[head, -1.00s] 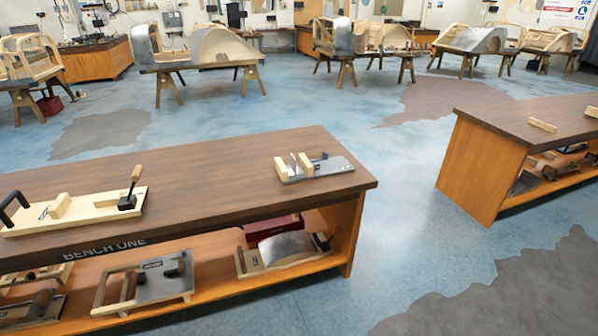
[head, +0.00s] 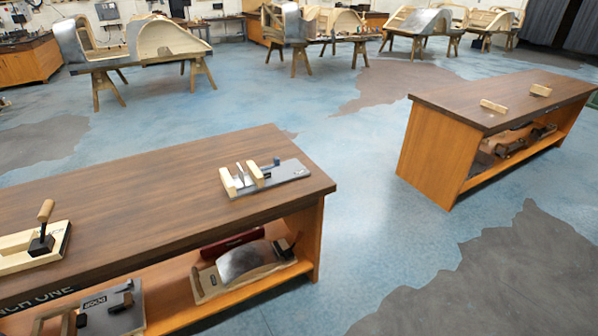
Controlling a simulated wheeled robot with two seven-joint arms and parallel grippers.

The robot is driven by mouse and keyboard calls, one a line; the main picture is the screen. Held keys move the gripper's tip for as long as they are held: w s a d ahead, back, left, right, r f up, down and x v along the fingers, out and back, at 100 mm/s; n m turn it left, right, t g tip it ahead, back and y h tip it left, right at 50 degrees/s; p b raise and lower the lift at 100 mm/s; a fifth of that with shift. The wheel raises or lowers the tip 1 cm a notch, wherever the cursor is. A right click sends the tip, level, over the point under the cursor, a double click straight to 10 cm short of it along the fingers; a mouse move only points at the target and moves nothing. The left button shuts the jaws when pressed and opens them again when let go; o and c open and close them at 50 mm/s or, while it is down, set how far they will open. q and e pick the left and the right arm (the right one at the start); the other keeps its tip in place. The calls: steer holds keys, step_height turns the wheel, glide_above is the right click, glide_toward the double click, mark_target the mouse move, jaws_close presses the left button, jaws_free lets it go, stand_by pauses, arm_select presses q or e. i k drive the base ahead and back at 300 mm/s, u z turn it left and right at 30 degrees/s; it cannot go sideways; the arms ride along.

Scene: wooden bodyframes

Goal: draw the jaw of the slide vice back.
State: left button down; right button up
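A grey-plated fixture (head: 287,173), which looks like the slide vice, sits on top of the near bench close to its right end. Two upright wooden jaw blocks stand on its left part, an outer one (head: 228,183) and an inner one (head: 256,173). A thin grey upright piece (head: 243,175) stands between them. A small dark blue part (head: 275,163) shows behind the inner block. Whether the jaws grip the thin piece is too small to tell. Neither of my grippers is in view.
The near bench (head: 140,185) holds a wooden lever fixture (head: 38,240) at left. Its lower shelf holds a curved metal piece (head: 243,262) and other fixtures. A second bench (head: 465,105) stands at right across clear blue floor (head: 365,225). Wooden body frames stand behind.

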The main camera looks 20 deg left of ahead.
mark_target(259, 177)
steer(key=z, duration=0.2)
steer(key=i, duration=1.25)
steer(key=u, duration=0.5)
